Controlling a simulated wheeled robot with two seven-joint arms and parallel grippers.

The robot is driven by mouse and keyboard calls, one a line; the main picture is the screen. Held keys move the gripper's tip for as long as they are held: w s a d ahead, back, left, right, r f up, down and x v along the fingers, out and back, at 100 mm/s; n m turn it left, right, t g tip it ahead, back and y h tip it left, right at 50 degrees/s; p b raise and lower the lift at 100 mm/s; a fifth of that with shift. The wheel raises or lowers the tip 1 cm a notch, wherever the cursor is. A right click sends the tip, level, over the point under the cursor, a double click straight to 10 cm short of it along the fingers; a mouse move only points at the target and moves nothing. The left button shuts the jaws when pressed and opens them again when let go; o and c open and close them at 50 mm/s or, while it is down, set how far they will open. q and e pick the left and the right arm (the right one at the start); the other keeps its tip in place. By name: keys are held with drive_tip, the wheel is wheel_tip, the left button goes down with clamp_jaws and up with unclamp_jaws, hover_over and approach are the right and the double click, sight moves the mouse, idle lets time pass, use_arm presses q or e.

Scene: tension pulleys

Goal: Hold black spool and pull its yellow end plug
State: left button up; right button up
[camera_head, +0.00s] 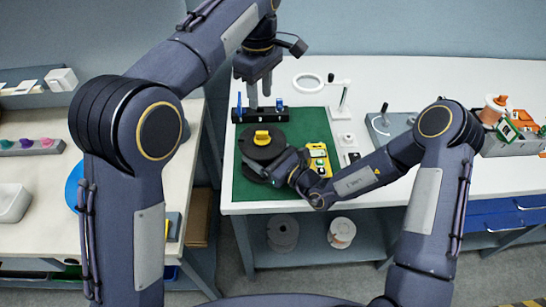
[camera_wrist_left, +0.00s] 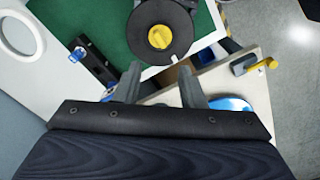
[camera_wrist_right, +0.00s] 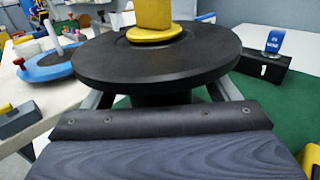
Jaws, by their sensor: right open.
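The black spool (camera_head: 279,148) stands on the green mat (camera_head: 240,190), with its yellow end plug (camera_head: 262,136) seated on top. In the left wrist view the plug (camera_wrist_left: 160,37) shows its grip bar in the middle of the spool's disc (camera_wrist_left: 160,60). My left gripper (camera_head: 259,104) is open and empty, pointing down above and behind the spool. My right gripper (camera_head: 265,172) is open at the spool's near side. In the right wrist view its fingers reach either side of the hub (camera_wrist_right: 160,98), under the top flange (camera_wrist_right: 160,65); their tips are hidden, so contact cannot be told.
A black stand (camera_head: 262,115) with blue-handled pieces is behind the spool. A yellow pack (camera_head: 319,158) lies to its right, and a white ring magnifier (camera_head: 308,82) stands farther back. A grey box of parts (camera_head: 510,142) is at the right. The table's front edge is close.

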sight(261, 132)
drive_tip(key=shift+w+a, duration=0.1)
drive_tip(key=shift+a, duration=0.05)
drive_tip(key=shift+c, duration=0.2)
drive_tip(key=c, duration=1.1)
drive_tip(key=shift+c, duration=0.2)
use_arm(q)
drive_tip(key=f+n+h, duration=0.1)
drive_tip(key=f+n, duration=0.1)
drive_tip(key=f, duration=0.2)
drive_tip(key=f+n+h, duration=0.1)
drive_tip(key=f+n, duration=0.2)
drive_tip(key=f, duration=0.1)
drive_tip(key=f+n+h, duration=0.1)
drive_tip(key=f+n, duration=0.1)
drive_tip(key=f, duration=0.2)
drive_tip(key=shift+a, duration=0.2)
